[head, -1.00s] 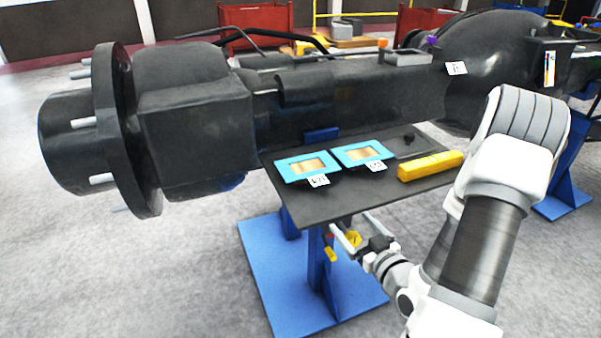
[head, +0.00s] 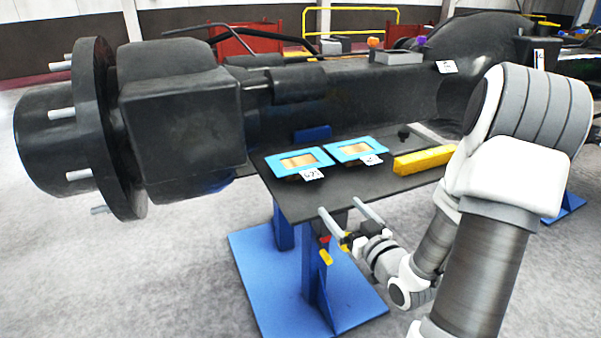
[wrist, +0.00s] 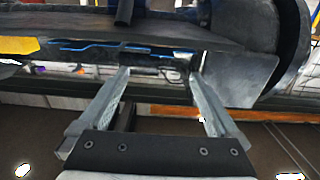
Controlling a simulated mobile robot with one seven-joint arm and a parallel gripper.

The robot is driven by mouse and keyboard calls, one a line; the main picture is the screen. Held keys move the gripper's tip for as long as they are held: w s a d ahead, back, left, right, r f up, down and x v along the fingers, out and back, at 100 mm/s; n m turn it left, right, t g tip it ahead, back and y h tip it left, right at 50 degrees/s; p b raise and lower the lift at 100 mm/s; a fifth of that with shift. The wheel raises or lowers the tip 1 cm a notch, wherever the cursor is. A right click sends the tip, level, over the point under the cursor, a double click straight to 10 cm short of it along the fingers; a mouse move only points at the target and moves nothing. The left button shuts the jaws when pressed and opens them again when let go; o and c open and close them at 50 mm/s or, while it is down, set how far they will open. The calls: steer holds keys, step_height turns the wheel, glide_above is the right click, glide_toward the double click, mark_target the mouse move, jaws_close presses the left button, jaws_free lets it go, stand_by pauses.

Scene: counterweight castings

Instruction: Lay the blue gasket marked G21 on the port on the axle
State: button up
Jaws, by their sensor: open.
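Two blue gaskets with copper-coloured centres lie side by side on a dark shelf (head: 330,195) below the axle (head: 350,100). The left gasket (head: 283,163) and the right gasket (head: 340,152) each have a small white tag at the front; the print is too small to read surely. A grey rectangular fitting (head: 398,58) on top of the axle looks like the port. My gripper (head: 341,207) is open and empty, at the shelf's front edge, in front of the gaskets. In the wrist view, my gripper's fingers (wrist: 160,75) point at the shelf edge, with thin blue gasket edges (wrist: 90,46) beyond.
A yellow block (head: 424,160) lies on the shelf right of the gaskets, with a small black knob (head: 404,132) behind it. A blue stand (head: 300,290) is underneath. Orange (head: 374,42) and purple (head: 420,41) pieces are by the grey fitting. Open floor lies left.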

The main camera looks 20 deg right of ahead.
glide_toward(315, 178)
steer(key=w, duration=0.2)
steer(key=w+f, duration=0.1)
steer(key=w, duration=0.1)
steer(key=shift+w+d+b, duration=0.2)
steer(key=shift+w+b, duration=0.15)
steer(key=shift+b, duration=0.05)
steer(key=shift+w+a+r+b, duration=0.15)
steer(key=shift+w, duration=0.75)
steer(key=shift+w+a+r+b, duration=0.15)
steer(key=shift+w, duration=0.75)
steer(key=shift+w+a+r+b, duration=0.1)
steer(key=shift+w+r+b, duration=0.05)
steer(key=shift+w, duration=0.75)
steer(key=shift+c, duration=0.3)
steer(key=c, duration=1.4)
steer(key=shift+r, duration=0.1)
